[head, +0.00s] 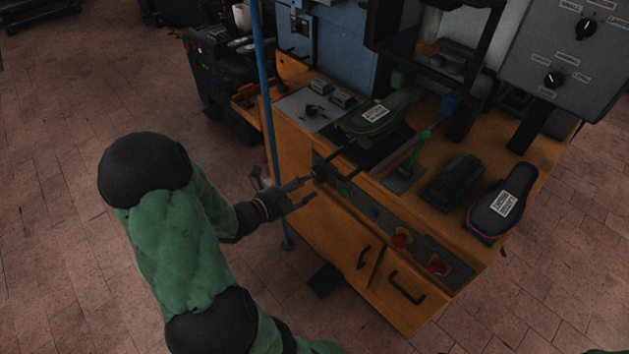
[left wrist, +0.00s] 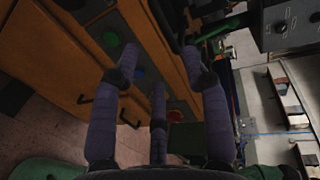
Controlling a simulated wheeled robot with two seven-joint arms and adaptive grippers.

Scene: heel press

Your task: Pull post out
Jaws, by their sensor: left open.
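The heel press is an orange cabinet (head: 335,235) with a dark sole (head: 380,116) lying on a dark support in its middle. Two thin dark rods (head: 343,153) run from that support toward the front edge; I take this sliding part as the post, though I cannot tell for sure. My left gripper (head: 307,191) is open and empty at the cabinet's front left corner, just below and left of the rods' front end. In the left wrist view its purple fingers (left wrist: 160,82) are spread toward the cabinet front, with a dark bar beyond them.
A front panel carries a green button (left wrist: 112,39) and red buttons (head: 400,241). A blue pole (head: 266,110) stands close to my left arm. A green lever (head: 420,147) and a second sole (head: 502,203) are on the top. Floor at left is free.

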